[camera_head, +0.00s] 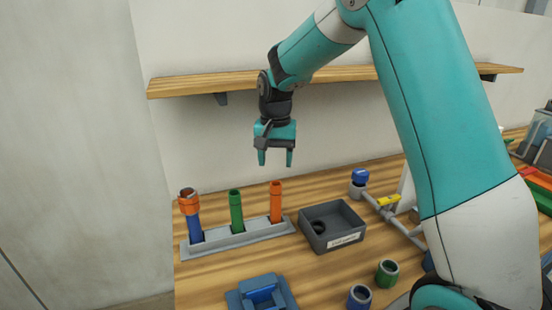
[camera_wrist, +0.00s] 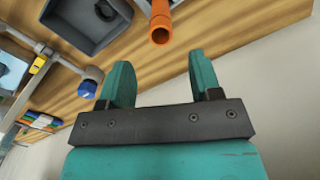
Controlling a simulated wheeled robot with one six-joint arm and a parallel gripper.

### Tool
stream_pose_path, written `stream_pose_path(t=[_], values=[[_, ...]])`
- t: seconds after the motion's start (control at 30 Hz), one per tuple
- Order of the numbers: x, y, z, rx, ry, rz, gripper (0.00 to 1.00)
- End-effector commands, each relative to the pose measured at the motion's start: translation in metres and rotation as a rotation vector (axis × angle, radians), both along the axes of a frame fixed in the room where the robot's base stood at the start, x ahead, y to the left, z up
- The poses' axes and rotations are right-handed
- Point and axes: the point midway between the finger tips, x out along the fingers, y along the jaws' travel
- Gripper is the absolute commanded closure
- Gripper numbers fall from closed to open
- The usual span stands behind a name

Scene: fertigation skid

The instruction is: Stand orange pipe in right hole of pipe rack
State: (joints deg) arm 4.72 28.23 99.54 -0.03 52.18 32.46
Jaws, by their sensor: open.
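The orange pipe (camera_head: 276,202) stands upright in the right hole of the grey pipe rack (camera_head: 240,239) in the head view. A green pipe (camera_head: 236,211) stands in the middle hole. A blue pipe (camera_head: 194,226) with an orange fitting (camera_head: 188,202) on top stands in the left hole. My gripper (camera_head: 275,160) is open and empty, above and apart from the orange pipe. In the wrist view, the top of the orange pipe (camera_wrist: 161,32) shows just beyond my open fingers (camera_wrist: 162,80), with nothing between them.
A dark grey bin (camera_head: 333,226) with a dark ring inside stands right of the rack. A blue fixture (camera_head: 262,295) lies in front. A blue-capped pipe assembly with a yellow valve handle (camera_head: 388,200) stands at the right. A wooden shelf (camera_head: 200,84) hangs on the wall behind my gripper.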

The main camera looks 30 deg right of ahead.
Motion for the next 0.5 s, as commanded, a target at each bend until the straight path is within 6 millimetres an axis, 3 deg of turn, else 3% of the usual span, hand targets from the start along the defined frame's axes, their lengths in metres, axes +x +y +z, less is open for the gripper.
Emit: stream_pose_path(t=[0.13, 0.23, 0.37, 0.5], values=[[-0.009, 0.011, 0.015, 0.010, -0.009, 0.051, 0.42], [-0.036, 0.044, 0.033, 0.044, -0.033, 0.211, 0.42], [-0.107, 0.103, 0.057, 0.118, -0.087, 0.544, 0.42], [-0.194, 0.152, 0.068, 0.207, -0.152, 0.894, 0.42]])
